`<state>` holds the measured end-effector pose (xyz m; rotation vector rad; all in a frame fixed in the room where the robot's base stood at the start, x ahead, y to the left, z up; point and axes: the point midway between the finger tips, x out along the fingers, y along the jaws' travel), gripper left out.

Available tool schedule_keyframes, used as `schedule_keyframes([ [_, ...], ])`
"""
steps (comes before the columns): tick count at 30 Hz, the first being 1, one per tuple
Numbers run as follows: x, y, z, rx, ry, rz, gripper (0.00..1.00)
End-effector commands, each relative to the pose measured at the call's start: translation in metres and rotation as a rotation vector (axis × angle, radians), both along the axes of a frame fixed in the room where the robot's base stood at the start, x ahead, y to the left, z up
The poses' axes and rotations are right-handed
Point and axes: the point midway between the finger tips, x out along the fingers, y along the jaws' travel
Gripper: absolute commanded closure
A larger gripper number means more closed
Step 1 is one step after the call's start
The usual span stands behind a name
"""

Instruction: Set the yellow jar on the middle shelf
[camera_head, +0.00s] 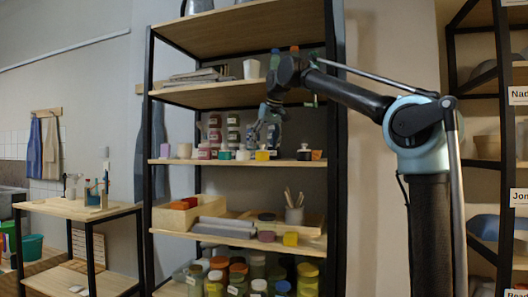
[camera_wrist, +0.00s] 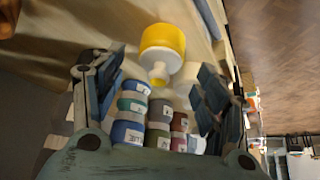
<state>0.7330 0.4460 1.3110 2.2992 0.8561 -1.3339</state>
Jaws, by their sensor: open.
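A small yellow jar (camera_head: 262,155) stands on the middle shelf (camera_head: 225,162) of the black-framed rack, near its front edge. In the wrist view a yellow and white jar (camera_wrist: 163,42) shows beyond my fingertips, with a narrower yellow part below its wide band; I cannot tell whether it is the same jar. My gripper (camera_head: 264,124) is open, over the middle shelf and above the yellow jar. In the wrist view its two fingers (camera_wrist: 160,88) are spread apart with nothing held between them.
Stacked labelled jars (camera_wrist: 130,108) show between and behind my fingers. Small pots, including a black-lidded one (camera_head: 304,153), flank the yellow jar. The shelf above (camera_head: 215,95) holds a white cup (camera_head: 251,69). The shelf below holds trays and a tool pot (camera_head: 294,215).

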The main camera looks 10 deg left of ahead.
Motion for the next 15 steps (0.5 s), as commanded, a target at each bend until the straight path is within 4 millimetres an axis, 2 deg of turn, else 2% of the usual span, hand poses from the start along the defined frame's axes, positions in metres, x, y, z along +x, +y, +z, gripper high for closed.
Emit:
schedule_keyframes([
  [6, -0.016, -0.014, 0.037, 0.000, 0.000, 0.000, 0.33],
  [15, -0.030, -0.026, 0.069, 0.000, 0.000, 0.001, 0.33],
])
